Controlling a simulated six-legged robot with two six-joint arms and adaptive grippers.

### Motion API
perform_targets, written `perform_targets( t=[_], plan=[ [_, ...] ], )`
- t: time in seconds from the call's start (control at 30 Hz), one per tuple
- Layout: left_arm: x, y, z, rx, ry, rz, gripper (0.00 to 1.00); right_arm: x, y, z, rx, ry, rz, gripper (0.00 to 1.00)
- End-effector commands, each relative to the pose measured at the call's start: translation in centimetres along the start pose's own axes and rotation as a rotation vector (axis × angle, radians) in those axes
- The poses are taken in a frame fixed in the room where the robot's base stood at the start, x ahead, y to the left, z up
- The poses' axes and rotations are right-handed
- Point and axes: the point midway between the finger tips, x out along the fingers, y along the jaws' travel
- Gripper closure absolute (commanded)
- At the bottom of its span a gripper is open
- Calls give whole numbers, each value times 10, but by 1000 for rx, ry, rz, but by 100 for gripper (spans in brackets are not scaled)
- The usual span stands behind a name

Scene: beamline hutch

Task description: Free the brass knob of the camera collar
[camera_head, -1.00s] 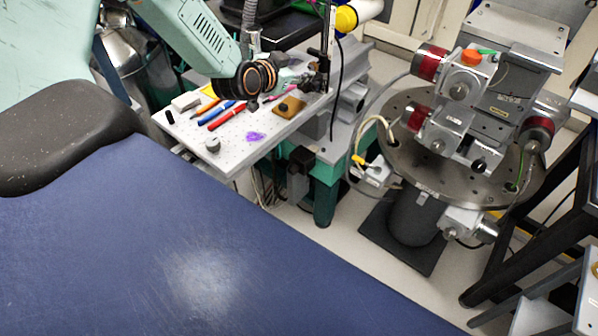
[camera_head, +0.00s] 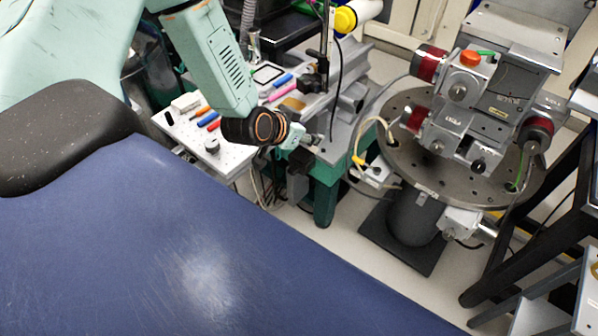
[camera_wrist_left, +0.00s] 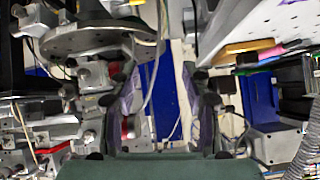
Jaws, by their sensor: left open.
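I cannot make out the brass knob or the collar for certain in either view. A pale cylinder with a yellow end (camera_head: 345,19) lies beside a dark upright post (camera_head: 327,40) at the top of the head view. My left gripper (camera_head: 308,142) is over the right edge of the perforated board, below and left of that post in the picture. In the left wrist view its two fingers (camera_wrist_left: 160,85) stand apart with nothing between them. The right gripper is not in view.
The perforated board (camera_head: 228,160) carries coloured pens and small blocks, partly behind my left arm. A round drilled plate (camera_head: 400,160) with silver and red stages (camera_head: 470,80) stands to the right. A black cable (camera_head: 338,90) hangs close to the gripper. A blue surface (camera_head: 150,240) fills the foreground.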

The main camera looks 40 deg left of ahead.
Motion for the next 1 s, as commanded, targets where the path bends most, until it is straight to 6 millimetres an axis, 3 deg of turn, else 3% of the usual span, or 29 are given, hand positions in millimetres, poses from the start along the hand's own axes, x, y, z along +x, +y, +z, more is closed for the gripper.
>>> perform_targets(
  t=[0.7,1.0],
  plan=[
    [-25,73,96,-98,-267,81,52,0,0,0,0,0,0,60],
    [-36,87,119,-123,-335,89,52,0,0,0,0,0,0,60]
  ],
)
